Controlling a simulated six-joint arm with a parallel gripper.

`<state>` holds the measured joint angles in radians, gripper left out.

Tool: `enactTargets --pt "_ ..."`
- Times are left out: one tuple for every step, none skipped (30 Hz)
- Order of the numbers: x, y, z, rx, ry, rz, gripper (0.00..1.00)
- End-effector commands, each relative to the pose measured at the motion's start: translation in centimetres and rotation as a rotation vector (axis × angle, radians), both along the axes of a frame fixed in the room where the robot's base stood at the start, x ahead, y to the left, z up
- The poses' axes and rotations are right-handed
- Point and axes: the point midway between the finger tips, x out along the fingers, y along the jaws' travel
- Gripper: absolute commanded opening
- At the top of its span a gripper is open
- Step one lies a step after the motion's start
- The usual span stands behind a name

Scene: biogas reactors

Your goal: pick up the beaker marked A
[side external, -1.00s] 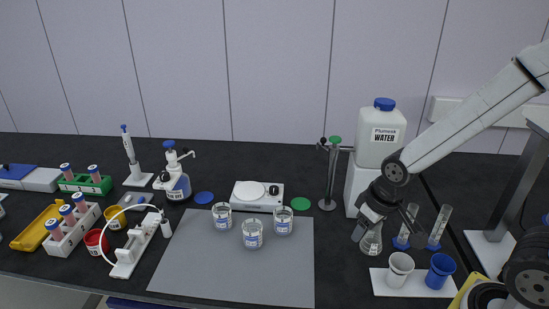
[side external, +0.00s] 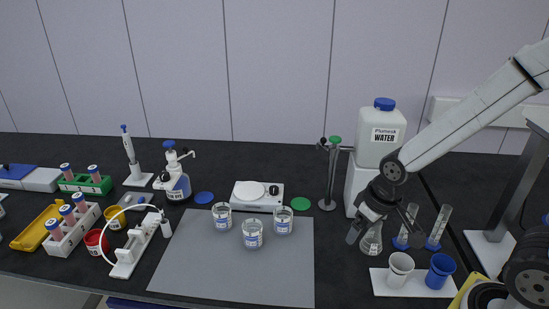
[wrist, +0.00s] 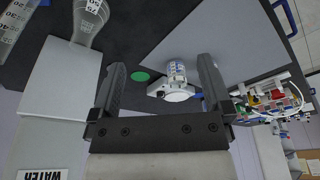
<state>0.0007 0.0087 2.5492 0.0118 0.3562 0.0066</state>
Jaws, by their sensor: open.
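Three clear glass beakers with white-and-blue labels stand upright on the grey mat (side external: 195,270) in the side view: a left one (side external: 222,217), a front one (side external: 252,234) and a right one (side external: 283,221). Their letters are too small to read, so I cannot tell which is A. My gripper (side external: 356,230) is to the right of the mat, apart from all the beakers. In the wrist view my gripper (wrist: 162,66) is open with nothing between its fingers. A labelled beaker (wrist: 177,70) shows far off beyond them.
A conical flask (side external: 371,240) stands close beside my gripper, near measuring cylinders (side external: 437,228) and two cups (side external: 398,270). A water canister (side external: 381,134) and a metal stand (side external: 331,180) are behind. A white balance (side external: 257,196) is behind the beakers. The mat's front is clear.

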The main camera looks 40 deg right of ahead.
Motion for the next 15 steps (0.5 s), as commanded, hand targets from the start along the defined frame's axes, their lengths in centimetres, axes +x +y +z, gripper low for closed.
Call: enactTargets --pt "0.3 0.0 0.0 0.008 0.005 -0.017 1.0" --pt "0.5 0.1 -0.1 0.013 0.009 -0.03 1.0" --pt "0.9 0.1 -0.1 0.023 0.015 -0.051 1.0" --pt "1.2 0.2 -0.1 0.033 0.021 -0.071 1.0" --pt "1.5 0.2 -0.2 0.044 0.029 -0.094 1.0" --pt "2.1 0.3 -0.3 0.061 0.039 -0.128 1.0" --pt "2.6 0.4 -0.3 0.075 0.047 -0.158 1.0" --pt "3.0 0.5 -0.4 0.091 0.058 -0.188 1.0" --pt "3.8 0.7 -0.6 0.114 0.072 -0.233 1.0" --pt "4.4 0.9 -0.7 0.133 0.084 -0.27 1.0" --pt "5.0 1.0 -0.8 0.153 0.094 -0.306 1.0" --pt "5.8 1.2 -1.0 0.18 0.112 -0.357 1.0" --pt "6.5 1.4 -1.1 0.202 0.125 -0.395 1.0" --pt "7.1 1.6 -1.3 0.223 0.139 -0.434 1.0" --pt "8.0 1.8 -1.5 0.253 0.156 -0.486 1.0"
